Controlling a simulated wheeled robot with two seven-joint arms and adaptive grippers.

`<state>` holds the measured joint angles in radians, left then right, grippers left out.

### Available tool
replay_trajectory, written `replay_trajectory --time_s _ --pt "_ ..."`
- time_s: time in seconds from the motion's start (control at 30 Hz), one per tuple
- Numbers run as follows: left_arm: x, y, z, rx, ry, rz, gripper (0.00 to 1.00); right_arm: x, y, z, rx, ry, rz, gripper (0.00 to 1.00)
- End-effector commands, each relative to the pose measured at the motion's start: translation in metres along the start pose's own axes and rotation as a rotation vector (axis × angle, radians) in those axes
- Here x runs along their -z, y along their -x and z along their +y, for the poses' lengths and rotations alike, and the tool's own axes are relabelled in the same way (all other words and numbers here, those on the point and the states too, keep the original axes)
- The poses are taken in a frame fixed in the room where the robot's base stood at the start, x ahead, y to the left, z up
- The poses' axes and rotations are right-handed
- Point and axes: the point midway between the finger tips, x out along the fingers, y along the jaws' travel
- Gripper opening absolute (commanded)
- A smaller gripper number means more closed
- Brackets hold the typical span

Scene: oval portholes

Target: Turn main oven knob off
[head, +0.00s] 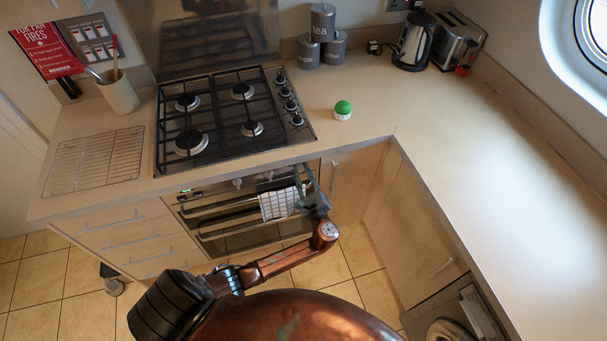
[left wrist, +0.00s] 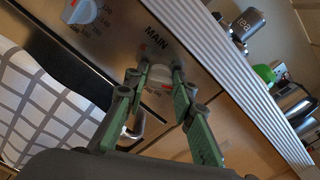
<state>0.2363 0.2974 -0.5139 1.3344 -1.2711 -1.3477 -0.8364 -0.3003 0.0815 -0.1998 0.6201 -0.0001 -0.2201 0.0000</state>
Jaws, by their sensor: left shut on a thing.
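The main oven knob (left wrist: 160,76) sits on the steel oven panel, just below the printed word MAIN (left wrist: 157,40) in the left wrist view. It is pale with a small reddish mark. My left gripper (left wrist: 155,82) has its green fingers on both sides of the knob and is shut on it. In the head view, my left gripper (head: 308,180) is at the right end of the oven front (head: 220,208), where the knob is too hidden to make out. The knob's exact setting is hard to read. My right gripper is not in view.
Another oven knob with numbers (left wrist: 84,12) is on the same panel. A checked towel (head: 278,204) hangs on the oven handle close to my left gripper. The counter edge runs above, with the gas hob (head: 222,117) and a green-topped timer (head: 343,109).

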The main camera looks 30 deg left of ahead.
Motion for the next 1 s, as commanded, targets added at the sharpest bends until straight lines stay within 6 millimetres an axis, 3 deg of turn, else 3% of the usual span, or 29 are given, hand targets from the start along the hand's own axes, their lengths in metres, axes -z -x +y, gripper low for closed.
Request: replay_trajectory --time_s 1.0 --pt "0.005 -0.001 0.009 -0.006 0.908 -0.005 0.00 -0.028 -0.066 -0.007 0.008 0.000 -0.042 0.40"
